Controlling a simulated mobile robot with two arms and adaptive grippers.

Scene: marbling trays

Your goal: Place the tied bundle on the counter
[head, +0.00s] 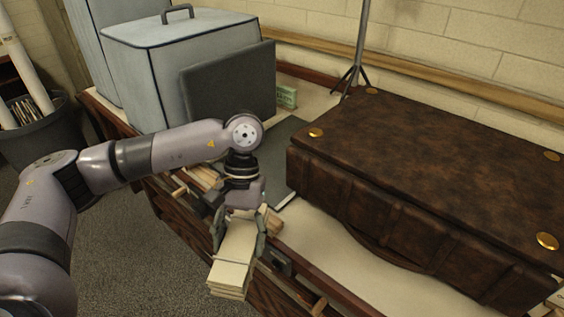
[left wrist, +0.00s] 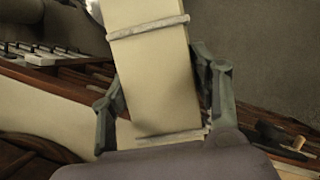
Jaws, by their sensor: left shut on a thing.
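The tied bundle (head: 234,262) is a stack of cream slabs or cards with a thin cord around it. My left gripper (head: 240,232) is shut on the bundle and holds it out over the counter's front edge, tilted downward. In the left wrist view the bundle (left wrist: 158,70) stands between the two fingers, with one pale tie near its upper part and another near the palm. The counter (head: 335,238) has a cream top and a reddish-brown wooden edge. My right gripper is not in view.
A large brown leather case (head: 430,170) fills the counter's right side. A pale blue box (head: 185,55) and a dark panel (head: 232,85) stand at the back left. A dark flat book (head: 285,160) lies between. A tripod stand (head: 355,75) is behind. Bare counter shows before the case.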

